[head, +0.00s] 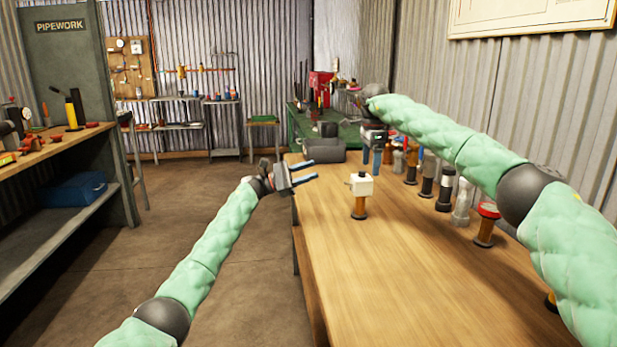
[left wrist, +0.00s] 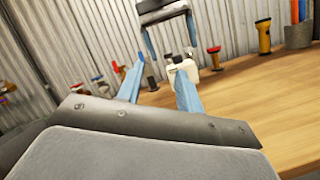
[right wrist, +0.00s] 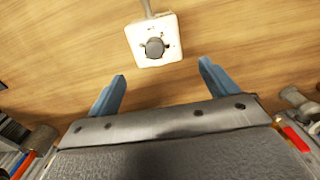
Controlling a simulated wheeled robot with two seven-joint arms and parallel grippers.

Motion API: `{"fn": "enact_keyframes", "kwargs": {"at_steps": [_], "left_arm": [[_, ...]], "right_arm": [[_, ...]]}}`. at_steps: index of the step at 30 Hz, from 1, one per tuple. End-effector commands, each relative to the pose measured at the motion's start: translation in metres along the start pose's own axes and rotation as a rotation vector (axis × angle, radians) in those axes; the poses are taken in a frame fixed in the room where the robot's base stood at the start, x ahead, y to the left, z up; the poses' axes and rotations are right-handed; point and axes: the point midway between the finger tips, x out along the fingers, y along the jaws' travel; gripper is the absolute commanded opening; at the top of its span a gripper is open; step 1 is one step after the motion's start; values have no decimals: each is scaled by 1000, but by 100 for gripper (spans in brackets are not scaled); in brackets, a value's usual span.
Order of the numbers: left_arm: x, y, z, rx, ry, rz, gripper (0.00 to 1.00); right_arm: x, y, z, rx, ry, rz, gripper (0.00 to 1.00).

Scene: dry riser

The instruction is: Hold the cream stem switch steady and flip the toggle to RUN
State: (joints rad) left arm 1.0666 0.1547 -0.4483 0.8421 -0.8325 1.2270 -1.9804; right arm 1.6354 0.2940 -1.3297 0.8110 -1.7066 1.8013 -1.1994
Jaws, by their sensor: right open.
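The cream stem switch (head: 361,186) is a small cream box on an upright amber stem, standing on the wooden bench near its left edge. In the right wrist view its cream face (right wrist: 137,42) carries a round grey knob (right wrist: 154,47); I cannot read any RUN mark. My left gripper (head: 315,168) is open and empty, left of the switch and apart from it. The switch also shows in the left wrist view (left wrist: 190,72), partly behind one finger. My right gripper (head: 371,172) is open, fingers down, just beyond the switch; its fingertips (right wrist: 162,67) are clear of the box.
The wooden bench (head: 400,280) is bare in front of the switch. Several dark, clear and amber pieces, one with a red top (head: 488,210), line its right side. A grey box (head: 318,150) sits at the far end. A shelf unit (head: 60,155) stands at left.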

Motion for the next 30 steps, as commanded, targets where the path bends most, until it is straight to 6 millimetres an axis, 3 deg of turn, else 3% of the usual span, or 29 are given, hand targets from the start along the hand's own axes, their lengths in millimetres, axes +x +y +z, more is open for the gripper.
{"fn": "enact_keyframes", "kwargs": {"at_steps": [5,13,22,30], "left_arm": [[11,-4,-7,161,91,-209,36],[3,-8,-12,304,166,-438,36],[-1,-8,-12,333,180,-494,36],[-1,-8,-12,333,179,-492,36]], "right_arm": [[0,0,0,0,0,0,85],[0,0,0,0,0,0,85],[7,0,0,0,0,1,85],[36,0,0,0,0,2,85]]}}
